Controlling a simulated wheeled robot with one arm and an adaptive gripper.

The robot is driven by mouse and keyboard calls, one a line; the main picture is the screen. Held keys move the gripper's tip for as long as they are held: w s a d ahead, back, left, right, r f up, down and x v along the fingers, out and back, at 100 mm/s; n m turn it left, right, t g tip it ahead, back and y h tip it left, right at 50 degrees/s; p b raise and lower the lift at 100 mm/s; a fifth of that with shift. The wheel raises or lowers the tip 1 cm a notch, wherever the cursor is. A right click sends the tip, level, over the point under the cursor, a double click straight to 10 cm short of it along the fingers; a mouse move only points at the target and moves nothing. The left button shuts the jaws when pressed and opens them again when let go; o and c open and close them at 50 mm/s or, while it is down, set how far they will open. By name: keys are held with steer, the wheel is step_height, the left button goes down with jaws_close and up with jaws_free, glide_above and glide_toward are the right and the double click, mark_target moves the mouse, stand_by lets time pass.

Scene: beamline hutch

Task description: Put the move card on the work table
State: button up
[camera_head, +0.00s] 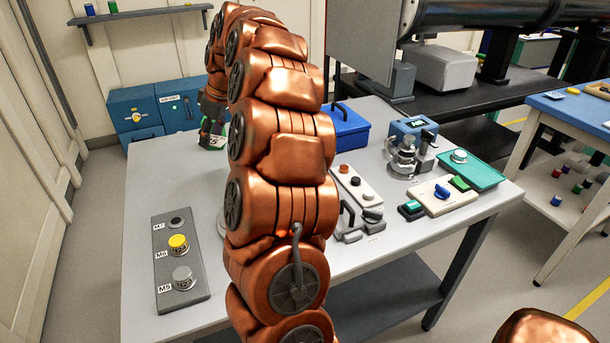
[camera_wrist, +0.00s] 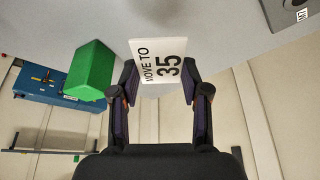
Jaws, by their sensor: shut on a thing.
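The move card (camera_wrist: 157,62) is white with the black text "MOVE TO 35" and sits between the fingers of my gripper (camera_wrist: 160,78) in the wrist view. My gripper is shut on it. A green block (camera_wrist: 92,70) shows close beside the card's left edge; I cannot tell whether the two are joined. In the head view my gripper (camera_head: 212,108) is partly hidden by my arm, with the card (camera_head: 213,142) low at its tip over the far left part of the grey work table (camera_head: 160,180). I cannot tell whether the card touches the table.
A grey panel (camera_head: 164,288) with posts marked M5, M6 and M7 lies at the table's front left. A blue box (camera_head: 346,127), a button plate (camera_head: 357,188), a metal device (camera_head: 404,160) and a teal tray (camera_head: 482,174) fill the right side. The left middle is clear.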

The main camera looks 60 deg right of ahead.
mark_target(222, 174)
steer(key=shift+s+d+f, duration=0.2)
steer(key=shift+s+d, duration=0.45)
steer(key=shift+d, duration=0.05)
steer(key=shift+f, duration=4.9)
steer(key=shift+f, duration=0.15)
steer(key=o, duration=0.9)
steer(key=shift+o, duration=0.2)
steer(key=shift+r, duration=0.6)
steer(key=v, duration=1.1)
